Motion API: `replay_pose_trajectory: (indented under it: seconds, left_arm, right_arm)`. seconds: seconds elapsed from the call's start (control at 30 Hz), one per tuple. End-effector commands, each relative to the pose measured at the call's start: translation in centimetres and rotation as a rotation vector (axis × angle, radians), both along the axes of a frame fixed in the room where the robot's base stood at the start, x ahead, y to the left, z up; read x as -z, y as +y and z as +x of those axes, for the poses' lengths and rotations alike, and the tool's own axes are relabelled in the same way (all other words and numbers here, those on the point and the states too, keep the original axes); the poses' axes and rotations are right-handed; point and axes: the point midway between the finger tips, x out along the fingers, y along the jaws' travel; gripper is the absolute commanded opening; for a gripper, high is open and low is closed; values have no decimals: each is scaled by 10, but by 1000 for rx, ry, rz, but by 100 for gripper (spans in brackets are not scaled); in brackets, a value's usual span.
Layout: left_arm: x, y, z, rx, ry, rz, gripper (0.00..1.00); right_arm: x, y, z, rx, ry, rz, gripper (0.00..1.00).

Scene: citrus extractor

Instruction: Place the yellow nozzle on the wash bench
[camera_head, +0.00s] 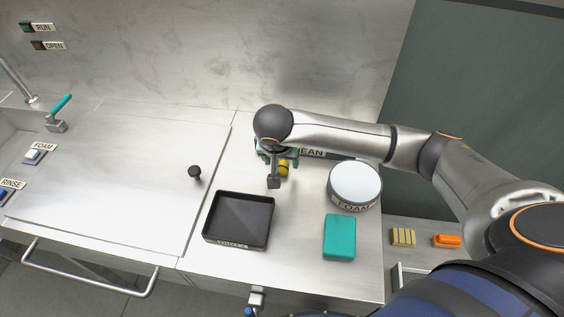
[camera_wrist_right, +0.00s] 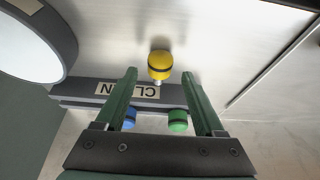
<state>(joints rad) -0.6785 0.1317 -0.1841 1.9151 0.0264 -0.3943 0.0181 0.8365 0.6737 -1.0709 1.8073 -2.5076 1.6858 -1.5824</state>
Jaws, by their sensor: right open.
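The yellow nozzle (camera_head: 284,169) shows just right of my right gripper's finger in the head view. In the right wrist view the yellow nozzle (camera_wrist_right: 160,66) is on the bare metal bench top, apart from the rack marked CLEAN (camera_wrist_right: 91,90). My right gripper (camera_head: 274,180) is open and empty. In the wrist view its fingertips (camera_wrist_right: 159,77) stand to either side of the nozzle's line, with the nozzle just past them; contact cannot be told. A blue nozzle (camera_wrist_right: 129,118) and a green nozzle (camera_wrist_right: 178,121) sit at the rack. My left gripper is not in view.
A black tray (camera_head: 209,225) and a teal block (camera_head: 339,237) lie in front. A round white-topped FOAM container (camera_head: 355,183) stands right of the gripper. A small black knob (camera_head: 195,172) is to the left. The metal top further left (camera_head: 110,170) is clear.

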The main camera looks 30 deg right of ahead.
Motion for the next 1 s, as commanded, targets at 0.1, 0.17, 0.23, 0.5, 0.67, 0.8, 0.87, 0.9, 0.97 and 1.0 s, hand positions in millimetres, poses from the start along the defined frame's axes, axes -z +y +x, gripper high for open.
replay_pose_trajectory:
  seconds: [0.1,0.17,0.23,0.5,0.67,0.8,0.87,0.9,0.97,1.0]
  left_arm:
    - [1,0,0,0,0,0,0]
    - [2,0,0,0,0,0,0]
    - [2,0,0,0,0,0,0]
    - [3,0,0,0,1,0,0]
    - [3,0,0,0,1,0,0]
    - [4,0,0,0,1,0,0]
    - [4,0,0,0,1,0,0]
    - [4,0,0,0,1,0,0]
    - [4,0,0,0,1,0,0]
    - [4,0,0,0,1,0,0]
  right_arm:
    - [-27,7,-7,-3,-6,1,71]
    - [-39,9,-12,-2,-6,0,71]
    - [-52,13,-16,-2,-5,0,71]
    - [-84,21,-28,-1,-1,0,71]
    - [-88,22,-30,-1,1,-1,71]
    - [-88,22,-30,-1,1,-1,71]
    - [-88,22,-30,-1,1,-1,71]
    - [-88,22,-30,-1,1,-1,71]
    - [-88,22,-30,-1,1,-1,71]
    - [-88,22,-30,0,1,-1,71]
